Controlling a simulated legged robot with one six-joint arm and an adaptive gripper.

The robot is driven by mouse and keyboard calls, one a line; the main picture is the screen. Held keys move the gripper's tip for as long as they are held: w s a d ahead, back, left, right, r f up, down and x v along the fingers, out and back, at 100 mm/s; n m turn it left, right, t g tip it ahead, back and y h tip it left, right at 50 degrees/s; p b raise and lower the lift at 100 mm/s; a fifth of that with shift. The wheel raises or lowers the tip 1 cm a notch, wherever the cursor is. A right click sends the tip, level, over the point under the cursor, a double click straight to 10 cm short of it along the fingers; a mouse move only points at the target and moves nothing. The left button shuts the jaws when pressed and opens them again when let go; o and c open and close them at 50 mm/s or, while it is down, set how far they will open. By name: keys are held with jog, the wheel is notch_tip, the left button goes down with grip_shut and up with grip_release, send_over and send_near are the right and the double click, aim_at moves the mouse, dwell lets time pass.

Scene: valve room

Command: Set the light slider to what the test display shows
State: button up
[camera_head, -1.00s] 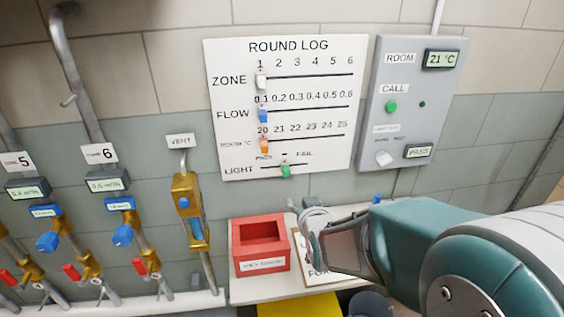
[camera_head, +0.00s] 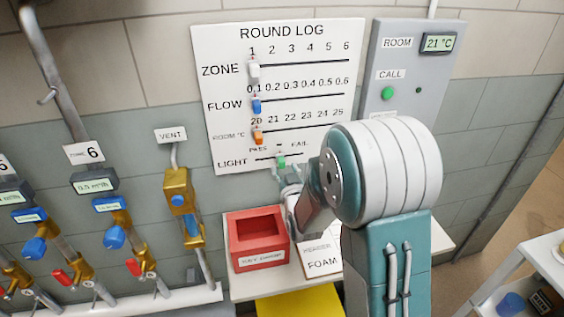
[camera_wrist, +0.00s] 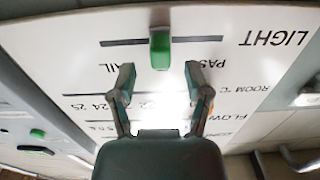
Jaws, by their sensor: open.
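The light slider's green knob (camera_head: 281,161) sits near the middle of its track, between PASS and FAIL, on the round log board (camera_head: 225,130). The wrist view shows the board upside down, with the green knob (camera_wrist: 160,48) near mid-track. My gripper (camera_wrist: 161,75) is open, its two fingers to either side of the knob's line and just short of it, apart from it. In the head view my gripper (camera_head: 287,177) is just below the knob. The test display is hidden behind my arm now; in the earlier head view it reads PASS.
A grey panel (camera_head: 400,60) with a room display (camera_head: 439,43) and green call button (camera_head: 388,93) is right of the board. A red box (camera_head: 257,240) stands on the shelf below. Pipes with a brass vent valve (camera_head: 181,200) are at left. The other sliders sit above the light track.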

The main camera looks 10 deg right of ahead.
aim_at(256, 159)
jog(key=w, duration=0.2)
jog(key=shift+w+a, duration=0.2)
jog(key=shift+w, duration=0.1)
jog(key=shift+w+d, duration=0.15)
jog(key=shift+w, duration=0.3)
grip_shut()
jog(key=shift+a+r, duration=0.1)
jog(key=shift+a, duration=3.15)
jog(key=shift+d, duration=0.1)
grip_release()
jog(key=shift+a, duration=0.25)
